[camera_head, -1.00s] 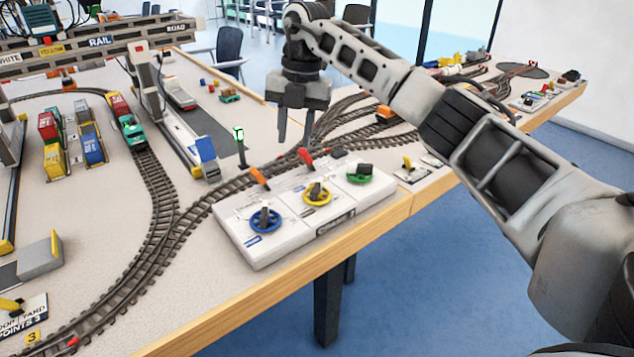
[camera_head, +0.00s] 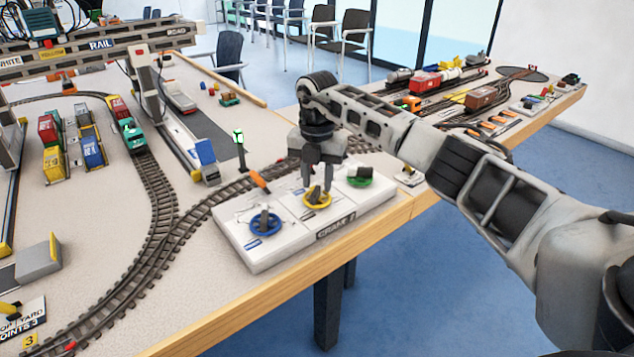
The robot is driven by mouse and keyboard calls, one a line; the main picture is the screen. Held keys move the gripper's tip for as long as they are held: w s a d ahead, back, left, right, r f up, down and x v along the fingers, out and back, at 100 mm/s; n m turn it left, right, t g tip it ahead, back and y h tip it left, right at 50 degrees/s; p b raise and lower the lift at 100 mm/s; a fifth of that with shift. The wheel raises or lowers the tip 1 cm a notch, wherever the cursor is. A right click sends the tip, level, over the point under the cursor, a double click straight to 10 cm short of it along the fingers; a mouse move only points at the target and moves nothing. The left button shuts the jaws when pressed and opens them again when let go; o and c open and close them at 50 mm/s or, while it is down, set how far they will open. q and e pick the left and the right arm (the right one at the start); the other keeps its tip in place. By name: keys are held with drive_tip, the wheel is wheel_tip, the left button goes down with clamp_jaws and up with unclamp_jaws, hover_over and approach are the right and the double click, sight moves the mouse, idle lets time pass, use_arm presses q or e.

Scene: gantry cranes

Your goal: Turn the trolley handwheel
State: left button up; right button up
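A white control box (camera_head: 286,245) at the table's front edge carries a blue handwheel (camera_head: 265,224), a yellow handwheel (camera_head: 311,204) and a green handwheel (camera_head: 359,181). The labels by the wheels are too small to read, so I cannot tell which is the trolley one. My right gripper (camera_head: 319,188) points down over the yellow handwheel. Its fingers look apart, one on each side of the wheel's hub, and they hide part of the wheel. I cannot tell whether they touch it. My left gripper is out of view.
An orange lever (camera_head: 259,180) stands at the box's back edge. A green signal (camera_head: 239,148) stands behind the box, beside the curved track. The gantry crane (camera_head: 98,46) spans the left side, with a green and red train (camera_head: 127,126) beneath it.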

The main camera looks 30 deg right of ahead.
drive_tip(key=shift+f, duration=0.7)
clamp_jaws()
drive_tip(key=shift+r, duration=0.1)
drive_tip(key=shift+n+p, duration=0.45)
drive_tip(key=shift+n, duration=0.65)
drive_tip(key=n, duration=0.3)
drive_tip(key=shift+n+p, duration=0.3)
drive_tip(key=shift+p, duration=0.05)
drive_tip(key=n, duration=0.5)
drive_tip(key=shift+n, duration=0.4)
